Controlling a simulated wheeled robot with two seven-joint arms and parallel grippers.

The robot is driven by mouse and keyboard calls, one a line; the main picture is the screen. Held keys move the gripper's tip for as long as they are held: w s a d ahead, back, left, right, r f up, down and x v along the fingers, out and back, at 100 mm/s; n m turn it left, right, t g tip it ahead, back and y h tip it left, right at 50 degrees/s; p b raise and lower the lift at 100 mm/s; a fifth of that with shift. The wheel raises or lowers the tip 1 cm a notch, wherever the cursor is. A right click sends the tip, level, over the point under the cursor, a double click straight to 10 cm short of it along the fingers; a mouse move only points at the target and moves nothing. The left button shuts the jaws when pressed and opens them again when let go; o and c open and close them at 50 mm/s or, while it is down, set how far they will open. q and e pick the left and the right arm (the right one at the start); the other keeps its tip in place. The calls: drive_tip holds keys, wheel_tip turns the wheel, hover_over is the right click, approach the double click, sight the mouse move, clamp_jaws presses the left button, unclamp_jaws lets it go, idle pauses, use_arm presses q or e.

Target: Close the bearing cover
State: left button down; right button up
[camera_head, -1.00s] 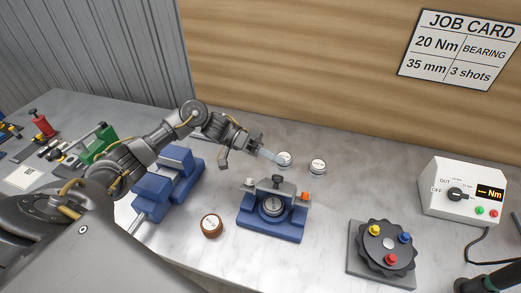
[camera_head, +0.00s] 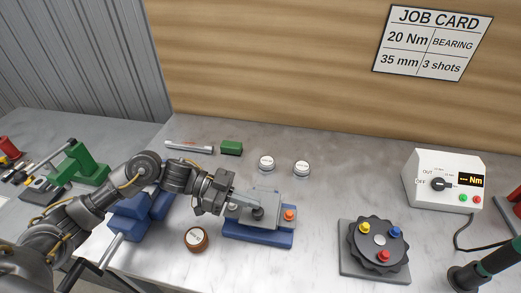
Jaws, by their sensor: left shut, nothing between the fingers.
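The bearing fixture has a blue base (camera_head: 258,238) and stands at the middle front of the bench. Its grey cover (camera_head: 262,194) with a black knob (camera_head: 257,213) lies over the base, and the round bearing seat is hidden. I cannot tell if the cover is fully flat. An orange button (camera_head: 289,214) shows on the right end of the fixture. My left gripper (camera_head: 229,204) is shut and empty at the left end of the cover. It looks close to or touching it; the contact is unclear.
Two white-topped round parts (camera_head: 267,163) (camera_head: 302,168) stand behind the fixture. A brown round part (camera_head: 197,239) is at front left. A black dial plate (camera_head: 378,247) and a white control box (camera_head: 445,181) are to the right. A blue vise (camera_head: 140,214) is beside my left arm.

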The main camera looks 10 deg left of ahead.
use_arm(q)
drive_tip(key=shift+s+f, duration=0.3)
drive_tip(key=shift+f, duration=0.2)
use_arm(e)
drive_tip(key=shift+w+f, duration=0.1)
drive_tip(key=shift+w, duration=0.25)
drive_tip(key=shift+s, duration=0.1)
